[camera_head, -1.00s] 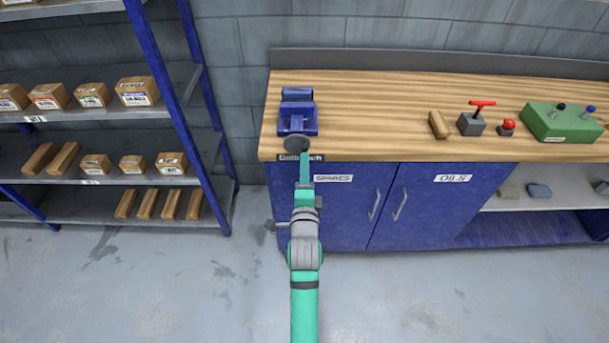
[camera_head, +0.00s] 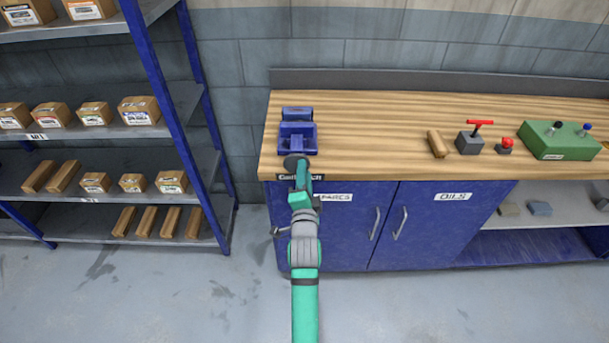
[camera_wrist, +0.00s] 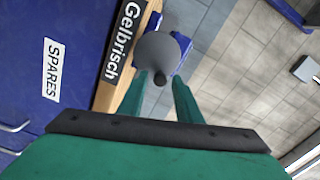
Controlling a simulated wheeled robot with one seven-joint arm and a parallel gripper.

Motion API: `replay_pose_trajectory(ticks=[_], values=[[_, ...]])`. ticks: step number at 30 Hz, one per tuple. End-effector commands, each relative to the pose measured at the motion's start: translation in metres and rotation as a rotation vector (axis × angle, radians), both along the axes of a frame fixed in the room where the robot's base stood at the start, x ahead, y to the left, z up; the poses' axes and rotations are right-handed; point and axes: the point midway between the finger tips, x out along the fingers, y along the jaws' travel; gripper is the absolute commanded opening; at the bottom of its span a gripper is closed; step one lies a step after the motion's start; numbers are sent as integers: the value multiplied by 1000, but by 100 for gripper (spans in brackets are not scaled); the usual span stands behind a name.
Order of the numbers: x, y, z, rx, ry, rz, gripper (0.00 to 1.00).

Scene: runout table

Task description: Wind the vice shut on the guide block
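The blue vice (camera_head: 297,138) stands at the left end of the wooden bench. A grey disc-shaped wheel (camera_head: 293,161) is on its front, over the bench edge. In the wrist view the wheel (camera_wrist: 157,50) shows large, with a dark knob (camera_wrist: 160,80) on its near face. My gripper (camera_wrist: 160,84) is open, its two green fingers on either side of the knob with gaps visible. In the head view my gripper (camera_head: 302,168) is just in front of the wheel. I cannot make out a guide block between the jaws; a wooden block (camera_head: 437,143) lies farther right on the bench.
Right on the bench are a grey box with a red T-handle (camera_head: 470,142), a red button (camera_head: 505,145) and a green control box (camera_head: 558,142). Blue cupboard doors (camera_head: 345,222) are below. Shelving with boxes (camera_head: 139,110) stands left. The bench middle (camera_head: 370,130) is clear.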

Motion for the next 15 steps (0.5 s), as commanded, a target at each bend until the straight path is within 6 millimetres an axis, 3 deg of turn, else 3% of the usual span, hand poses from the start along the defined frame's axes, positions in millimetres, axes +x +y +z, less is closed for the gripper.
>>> replay_pose_trajectory(ticks=[6, 15], values=[[0, -1, 0, -226, 0, -1, 31], [0, 0, 0, -382, 0, 0, 31]])
